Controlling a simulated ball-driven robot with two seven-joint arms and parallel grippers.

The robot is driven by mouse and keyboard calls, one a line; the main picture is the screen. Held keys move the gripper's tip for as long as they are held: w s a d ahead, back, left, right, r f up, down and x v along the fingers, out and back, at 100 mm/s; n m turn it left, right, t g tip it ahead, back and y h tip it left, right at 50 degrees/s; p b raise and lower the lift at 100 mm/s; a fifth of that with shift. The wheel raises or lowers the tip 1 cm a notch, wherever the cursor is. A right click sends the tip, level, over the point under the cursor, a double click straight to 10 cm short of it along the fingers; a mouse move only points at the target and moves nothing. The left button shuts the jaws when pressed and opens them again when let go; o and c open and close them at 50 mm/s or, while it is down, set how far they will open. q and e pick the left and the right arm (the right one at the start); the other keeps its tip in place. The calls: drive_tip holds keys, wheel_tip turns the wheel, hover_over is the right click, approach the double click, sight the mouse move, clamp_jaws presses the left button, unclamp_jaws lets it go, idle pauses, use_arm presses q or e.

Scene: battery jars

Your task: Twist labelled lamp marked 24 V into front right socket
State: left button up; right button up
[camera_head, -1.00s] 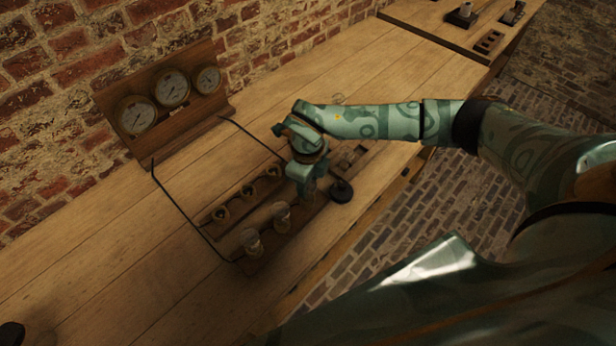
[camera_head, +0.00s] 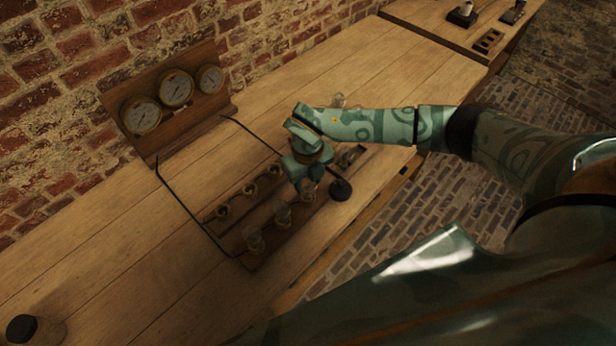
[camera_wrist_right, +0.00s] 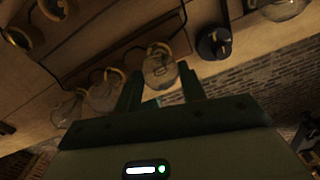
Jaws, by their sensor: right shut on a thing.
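The dark wooden socket board (camera_head: 245,262) lies on the bench with two rows of sockets. Two clear glass lamps stand in its front row: the front left lamp (camera_head: 254,241) and the front middle lamp (camera_head: 281,216). My right gripper (camera_head: 309,180) is above the right end of that front row, pointing down. In the right wrist view its two fingers are shut on a clear glass lamp (camera_wrist_right: 160,70) with a brass-coloured base. Its glass shows just below the gripper in the head view (camera_head: 307,191). I cannot read any label or tell how deep it sits. My left gripper is out of view.
Back-row sockets (camera_head: 250,188) are close behind the front lamps. A round black knob (camera_head: 340,190) stands right of the gripper. Another glass lamp (camera_head: 338,100) is behind my right arm. A gauge panel (camera_head: 168,135) stands at the wall, with black cables (camera_head: 192,213). The left bench is mostly clear.

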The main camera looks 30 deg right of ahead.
drive_tip(key=o, duration=1.2)
drive_tip(key=shift+r, duration=0.1)
wheel_tip(320, 180, up, 16)
drive_tip(key=shift+r+p, duration=0.1)
drive_tip(key=shift+p, duration=0.7)
